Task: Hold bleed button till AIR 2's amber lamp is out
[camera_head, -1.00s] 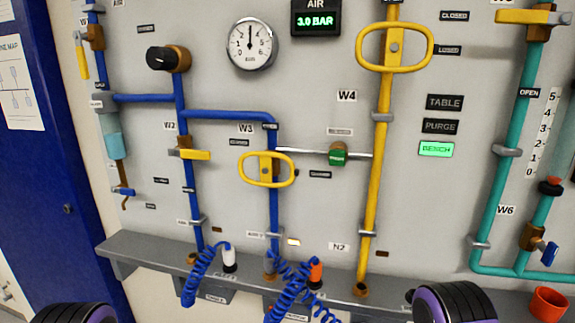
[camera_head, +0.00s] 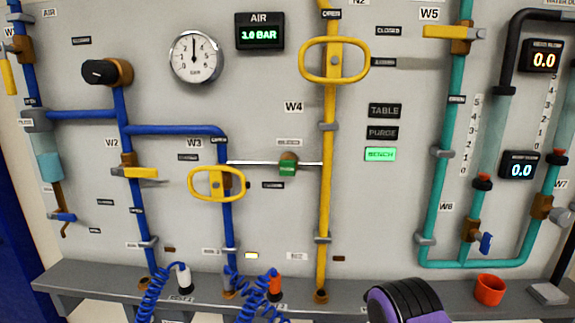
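A small lit lamp (camera_head: 251,255), pale with a warm tint, sits on the panel right of the second blue drop pipe (camera_head: 228,232). The small label beside it is too blurred to read. I cannot pick out the bleed button for certain. Below the lamp, a red-orange capped fitting (camera_head: 274,286) stands at the ledge with a coiled blue hose (camera_head: 258,297) next to it. The W3 yellow handle (camera_head: 217,184) is on the same blue pipe. Neither gripper is in view; only a purple and black part of my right arm shows at the bottom.
The grey ledge (camera_head: 75,276) runs along the panel's foot. A white fitting (camera_head: 183,277) with another coiled hose stands left. The AIR display (camera_head: 260,33) reads 3.0 BAR, and the BENCH sign (camera_head: 381,154) is lit green. A red cup (camera_head: 489,290) sits on the ledge at right.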

